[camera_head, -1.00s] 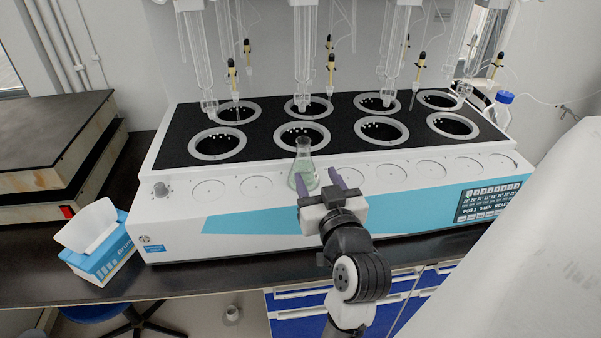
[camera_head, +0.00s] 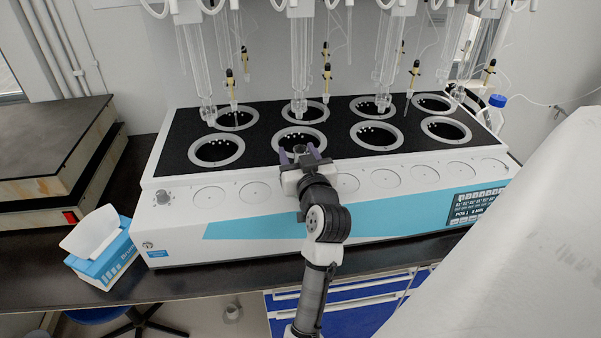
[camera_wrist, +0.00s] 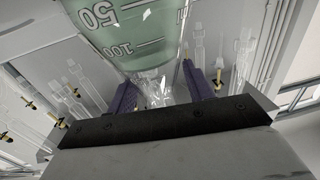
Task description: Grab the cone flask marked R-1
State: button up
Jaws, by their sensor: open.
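The cone flask (camera_wrist: 125,38) fills the top of the wrist view. It is clear glass with pale green liquid and white 50 and 100 marks. No R-1 label is readable. My gripper (camera_wrist: 160,85) is open, with one purple finger on each side of the flask's narrower clear part. I cannot tell whether either finger touches the glass.
The white distiller (camera_head: 180,220) has several ringed wells in its black top, with glass tubes hanging above them. A tissue box (camera_head: 103,257) stands at the left on the dark bench (camera_head: 190,283). A blue-capped bottle (camera_head: 495,112) is at the back right.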

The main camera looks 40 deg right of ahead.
jog(key=shift+c, duration=0.2)
grip_shut()
jog(key=shift+r, duration=0.15)
dwell(0.3)
